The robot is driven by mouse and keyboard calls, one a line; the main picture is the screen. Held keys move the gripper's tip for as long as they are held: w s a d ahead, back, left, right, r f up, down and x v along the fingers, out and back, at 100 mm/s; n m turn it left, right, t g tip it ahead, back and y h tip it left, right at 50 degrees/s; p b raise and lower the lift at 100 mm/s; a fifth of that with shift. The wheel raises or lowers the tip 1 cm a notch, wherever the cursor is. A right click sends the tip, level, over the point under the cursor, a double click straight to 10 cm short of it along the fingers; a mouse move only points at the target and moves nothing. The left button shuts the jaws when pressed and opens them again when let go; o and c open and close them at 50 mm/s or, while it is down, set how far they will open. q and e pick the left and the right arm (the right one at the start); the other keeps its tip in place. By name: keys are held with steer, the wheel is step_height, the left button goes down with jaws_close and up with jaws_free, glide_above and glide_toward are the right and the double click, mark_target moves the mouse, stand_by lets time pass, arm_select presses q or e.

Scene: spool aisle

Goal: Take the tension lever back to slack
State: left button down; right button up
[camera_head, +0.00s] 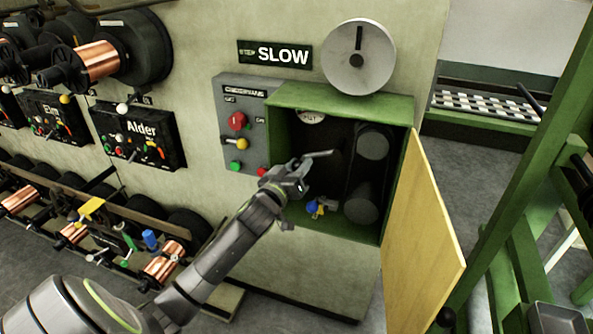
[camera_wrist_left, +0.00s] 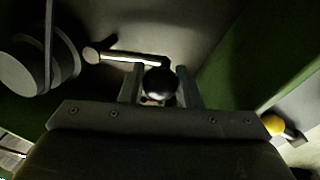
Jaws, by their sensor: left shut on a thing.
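The tension lever (camera_head: 320,154) is inside the open green box (camera_head: 340,100); a short pale bar of it shows above my gripper. My left gripper (camera_head: 301,182) reaches into the box from the front left. In the left wrist view, its two fingers (camera_wrist_left: 160,92) are closed on the lever's dark round knob (camera_wrist_left: 161,80). The lever's pale bar (camera_wrist_left: 130,57) runs left from above the knob. In the head view, the gripper hides the knob. My right gripper is in neither view.
The yellow door (camera_head: 425,240) stands open at the right. Dark rollers (camera_head: 361,203) and a blue-and-yellow part (camera_head: 314,208) are in the box. A grey panel with a yellow knob (camera_head: 242,144) is left of it. A round disc (camera_head: 358,65) is above.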

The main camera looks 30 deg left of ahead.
arm_select(q)
steer(key=shift+w+d+f+n+b, duration=0.1)
steer(key=shift+d+f+n+b, duration=0.25)
steer(key=shift+f+n+b, duration=0.6)
steer(key=shift+r, duration=0.2)
steer(key=c, duration=1.1)
jaws_free()
steer(key=s+b, duration=0.1)
steer(key=s, duration=0.4)
steer(key=s+d+f+b, duration=0.1)
steer(key=s, duration=1.1)
steer(key=shift+s+d+f+b, duration=0.1)
steer(key=shift+d+f+b, duration=0.25)
steer(key=shift+d+b, duration=0.05)
